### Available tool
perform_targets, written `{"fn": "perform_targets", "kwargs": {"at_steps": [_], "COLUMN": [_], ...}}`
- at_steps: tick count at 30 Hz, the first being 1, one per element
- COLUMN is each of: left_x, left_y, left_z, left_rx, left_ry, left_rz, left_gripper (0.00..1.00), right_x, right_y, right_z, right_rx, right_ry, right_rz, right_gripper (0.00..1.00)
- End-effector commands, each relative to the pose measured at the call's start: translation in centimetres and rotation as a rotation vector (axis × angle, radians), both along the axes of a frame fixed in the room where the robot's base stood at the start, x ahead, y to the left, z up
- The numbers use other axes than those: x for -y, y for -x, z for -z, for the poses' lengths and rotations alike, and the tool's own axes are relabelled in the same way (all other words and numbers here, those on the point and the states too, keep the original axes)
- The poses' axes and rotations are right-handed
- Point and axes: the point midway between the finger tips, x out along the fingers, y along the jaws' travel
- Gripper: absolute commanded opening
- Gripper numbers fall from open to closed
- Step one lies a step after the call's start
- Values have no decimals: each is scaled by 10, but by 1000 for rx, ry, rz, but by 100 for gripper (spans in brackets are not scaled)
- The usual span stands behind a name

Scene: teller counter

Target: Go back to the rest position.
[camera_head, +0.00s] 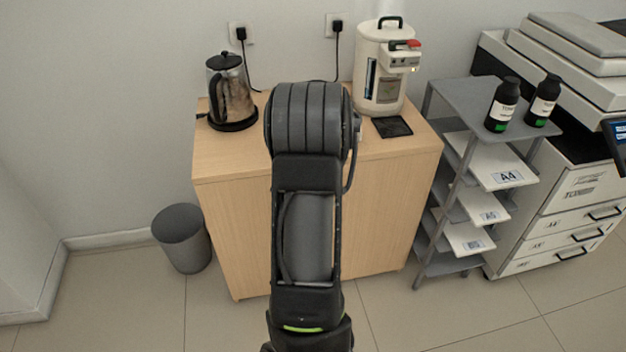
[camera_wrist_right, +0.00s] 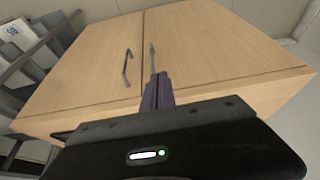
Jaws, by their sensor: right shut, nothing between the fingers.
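My arm (camera_head: 305,230) rises through the middle of the head view, in front of the wooden cabinet (camera_head: 235,225); its gripper is hidden there. In the right wrist view, my right gripper (camera_wrist_right: 157,92) is shut and empty, its narrow fingers pointing toward the cabinet doors (camera_wrist_right: 90,75). Two bar handles (camera_wrist_right: 127,67) show on the doors, one close to the fingertips in the picture; I cannot tell whether they touch. My left gripper is in neither view.
On the cabinet stand a kettle (camera_head: 230,95), a white coffee machine (camera_head: 383,75) and a dark flat pad (camera_head: 392,127). A grey bin (camera_head: 182,238) is at left. A paper shelf (camera_head: 470,95) with two toner bottles (camera_head: 503,105) and a printer (camera_head: 575,190) are at right. Floor in front is clear.

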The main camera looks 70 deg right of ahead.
Motion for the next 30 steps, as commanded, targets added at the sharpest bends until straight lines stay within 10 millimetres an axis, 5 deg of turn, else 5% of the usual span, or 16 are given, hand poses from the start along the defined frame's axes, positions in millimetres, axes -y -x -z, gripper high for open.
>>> {"fn": "perform_targets", "kwargs": {"at_steps": [24, 30], "left_x": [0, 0], "left_y": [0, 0], "left_z": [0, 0], "left_rx": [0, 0], "left_ry": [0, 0], "left_rz": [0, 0], "left_gripper": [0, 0], "right_x": [-2, 13], "right_y": [1, 2], "right_z": [-4, -2], "right_rx": [0, 30], "right_ry": [-2, 75], "right_rz": [4, 101], "right_gripper": [0, 0]}}
